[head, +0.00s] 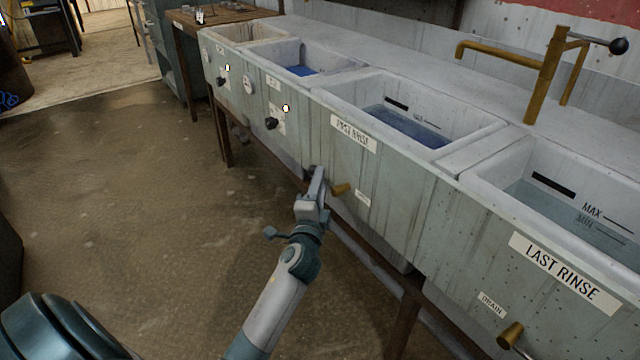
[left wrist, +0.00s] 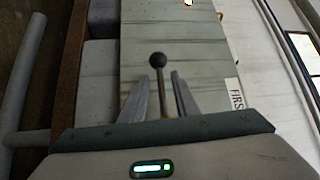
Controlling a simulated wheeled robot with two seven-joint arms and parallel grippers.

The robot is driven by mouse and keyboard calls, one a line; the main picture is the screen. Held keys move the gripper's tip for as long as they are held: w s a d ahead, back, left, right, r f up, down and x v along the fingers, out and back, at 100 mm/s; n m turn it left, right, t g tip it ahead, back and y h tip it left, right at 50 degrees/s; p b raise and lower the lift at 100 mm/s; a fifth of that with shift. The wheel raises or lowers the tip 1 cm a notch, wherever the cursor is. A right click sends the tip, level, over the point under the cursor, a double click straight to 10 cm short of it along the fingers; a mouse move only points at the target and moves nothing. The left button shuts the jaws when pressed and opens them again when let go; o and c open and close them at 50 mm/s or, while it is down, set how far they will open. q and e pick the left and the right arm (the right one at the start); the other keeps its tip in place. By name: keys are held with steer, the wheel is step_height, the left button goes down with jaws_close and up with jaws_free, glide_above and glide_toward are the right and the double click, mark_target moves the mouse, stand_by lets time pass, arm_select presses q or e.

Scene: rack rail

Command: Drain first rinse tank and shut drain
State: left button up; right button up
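The first rinse tank (head: 353,134) is a grey trough with a "FIRST RINSE" label, and blue water (head: 405,126) stands in it. Below the label, a brass drain fitting (head: 341,189) sticks out of the front panel beside a small drain label (head: 363,198). My left gripper (head: 317,178) is at this fitting, partly hiding it. In the left wrist view, a thin lever with a dark ball knob (left wrist: 158,60) stands between the two fingers of my left gripper (left wrist: 161,90). Gaps show on both sides, so the fingers look open around it. My right gripper is not seen.
The last rinse tank (head: 566,272), with water and its own brass drain fitting (head: 510,335), is at the right. Two other tanks with black knobs (head: 271,123) are at the left. A brass tap (head: 545,75) stands behind. Open floor (head: 130,210) lies in front.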

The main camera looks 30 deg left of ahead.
arm_select(q)
steer(key=shift+w+a, duration=0.1)
steer(key=shift+w, duration=0.1)
jaws_close()
stand_by(1.4)
